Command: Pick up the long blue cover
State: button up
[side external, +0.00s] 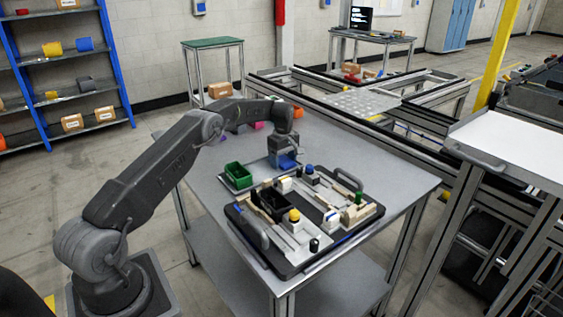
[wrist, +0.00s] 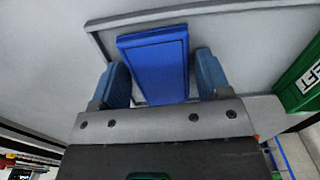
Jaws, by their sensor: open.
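The long blue cover (wrist: 155,62) is a flat, bright blue rectangular piece in the wrist view. My gripper (wrist: 161,75) is open, with one bluish finger on each side of the cover. There is a small gap on each side, and the near end of the cover lies between the fingers. In the side view my gripper (side external: 285,160) is low over the table, and blue shows beneath it. I cannot tell there how much of that blue is the cover, as my gripper hides part of it.
A green bin (side external: 238,175) stands close to my gripper; its lettered side also shows in the wrist view (wrist: 302,85). A black pallet (side external: 262,238) with handles, a black bin and several fixtures lies in front.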

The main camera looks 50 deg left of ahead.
jog(key=shift+c, duration=0.4)
jog(key=c, duration=0.6)
jog(key=shift+r, duration=0.1)
